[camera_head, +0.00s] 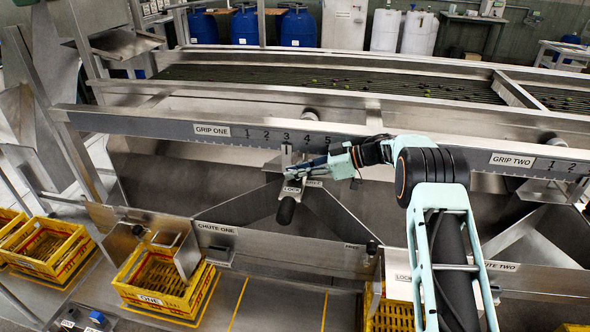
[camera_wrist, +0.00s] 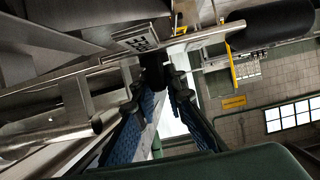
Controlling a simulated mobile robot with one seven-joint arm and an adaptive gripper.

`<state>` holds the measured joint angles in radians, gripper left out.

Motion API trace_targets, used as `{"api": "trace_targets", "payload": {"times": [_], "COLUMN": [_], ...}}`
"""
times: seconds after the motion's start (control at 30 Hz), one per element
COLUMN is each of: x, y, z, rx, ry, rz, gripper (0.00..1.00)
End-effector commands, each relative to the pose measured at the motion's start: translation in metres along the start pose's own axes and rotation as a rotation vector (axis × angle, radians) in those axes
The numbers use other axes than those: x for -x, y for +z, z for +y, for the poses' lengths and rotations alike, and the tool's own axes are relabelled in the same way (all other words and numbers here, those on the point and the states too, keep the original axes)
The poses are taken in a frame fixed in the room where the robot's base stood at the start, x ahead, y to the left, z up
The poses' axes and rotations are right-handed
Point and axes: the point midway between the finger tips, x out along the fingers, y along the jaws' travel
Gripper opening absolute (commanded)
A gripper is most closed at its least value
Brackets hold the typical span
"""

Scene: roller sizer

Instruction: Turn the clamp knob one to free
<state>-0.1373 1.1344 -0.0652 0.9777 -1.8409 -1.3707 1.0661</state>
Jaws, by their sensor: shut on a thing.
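The clamp knob one sits on the slide block (camera_head: 287,157) under the grip one scale (camera_head: 255,134). In the wrist view the dark knob (camera_wrist: 153,72) shows between the fingertips of my gripper (camera_wrist: 161,78). My gripper (camera_head: 300,172) is shut on it, reaching in from the right. In the head view the fingers hide most of the knob. A plate reading LOCK (camera_head: 292,190) and, partly covered, FREE shows just below; part of this lettering shows in the wrist view (camera_wrist: 137,38). Which way the knob points I cannot tell.
A black handle (camera_head: 286,211) hangs just below the plate; a large black cylinder is close in the wrist view (camera_wrist: 270,22). Chute one (camera_head: 215,228) and a yellow crate (camera_head: 150,299) are below left. The grip two scale (camera_head: 512,160) is at right.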

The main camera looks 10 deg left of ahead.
Motion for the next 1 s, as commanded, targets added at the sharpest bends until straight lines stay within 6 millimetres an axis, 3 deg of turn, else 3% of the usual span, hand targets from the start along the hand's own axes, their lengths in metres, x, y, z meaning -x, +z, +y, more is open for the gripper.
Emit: {"api": "trace_targets", "payload": {"times": [0.27,0.3,0.43,0.77,1.0], "x": [0.0,0.0,0.0,0.004,0.043], "y": [0.0,0.0,0.0,0.0,0.0], "z": [0.0,0.0,0.0,0.0,0.001], "rx": [0.002,0.002,0.001,0.001,0.002], "ry": [-0.001,-0.001,-0.001,-0.001,0.003], "rz": [-0.001,-0.001,-0.001,-0.001,-0.002], "gripper": [0.0,0.16,0.29,0.29,0.29]}}
